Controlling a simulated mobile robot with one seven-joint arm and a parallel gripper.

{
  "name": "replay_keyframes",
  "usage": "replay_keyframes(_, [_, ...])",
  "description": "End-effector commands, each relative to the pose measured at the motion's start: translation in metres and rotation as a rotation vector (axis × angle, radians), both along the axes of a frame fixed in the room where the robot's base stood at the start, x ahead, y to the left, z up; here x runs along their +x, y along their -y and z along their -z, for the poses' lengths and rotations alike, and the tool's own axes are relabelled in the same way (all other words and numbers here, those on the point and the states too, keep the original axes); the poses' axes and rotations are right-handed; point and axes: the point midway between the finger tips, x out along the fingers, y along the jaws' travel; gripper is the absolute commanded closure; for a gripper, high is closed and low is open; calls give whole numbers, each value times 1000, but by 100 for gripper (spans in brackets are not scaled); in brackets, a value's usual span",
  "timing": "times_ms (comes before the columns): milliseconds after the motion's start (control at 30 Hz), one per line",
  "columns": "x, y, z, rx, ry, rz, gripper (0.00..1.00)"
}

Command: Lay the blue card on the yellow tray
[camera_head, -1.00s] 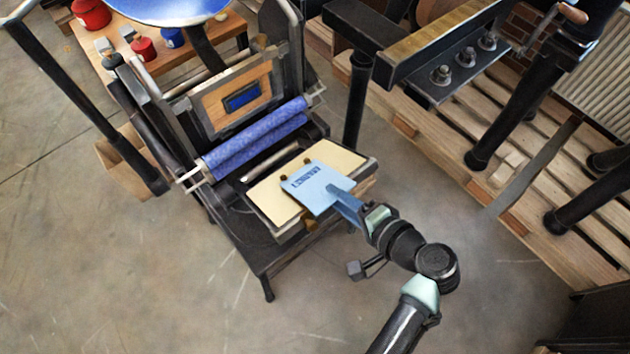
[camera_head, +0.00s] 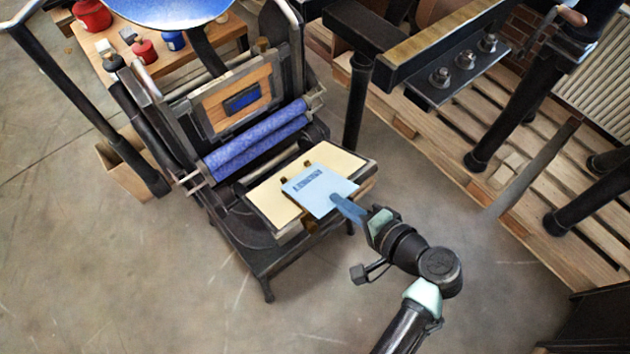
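The light blue card (camera_head: 318,187), with a dark printed line near its upper left edge, is over the middle of the pale yellow tray (camera_head: 270,204) at the front of the hand press. It looks roughly flat, but I cannot tell whether it touches the tray all over. Small brown gauge pins (camera_head: 308,162) show at its upper side. My gripper (camera_head: 336,199) comes in from the lower right, its blue fingertips overlapping the card's lower right edge. The fingers are seen from above, so any gap between them is hidden. The tray's middle is hidden under the card.
Blue rollers (camera_head: 258,145) lie just behind the tray, below the press's upright wooden frame (camera_head: 236,102). A blue ink disc (camera_head: 168,8) stands above. Another machine with a dark beam (camera_head: 440,50) stands on pallets at the right. The floor at the front is clear.

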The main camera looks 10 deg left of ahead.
Motion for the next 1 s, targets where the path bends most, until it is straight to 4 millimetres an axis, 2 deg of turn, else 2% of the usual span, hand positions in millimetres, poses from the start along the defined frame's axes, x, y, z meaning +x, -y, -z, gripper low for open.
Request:
replay_keyframes(567, [-13,17,-13,0,0,1,100])
replay_keyframes(1000, [-24,33,-49,0,0,1,100])
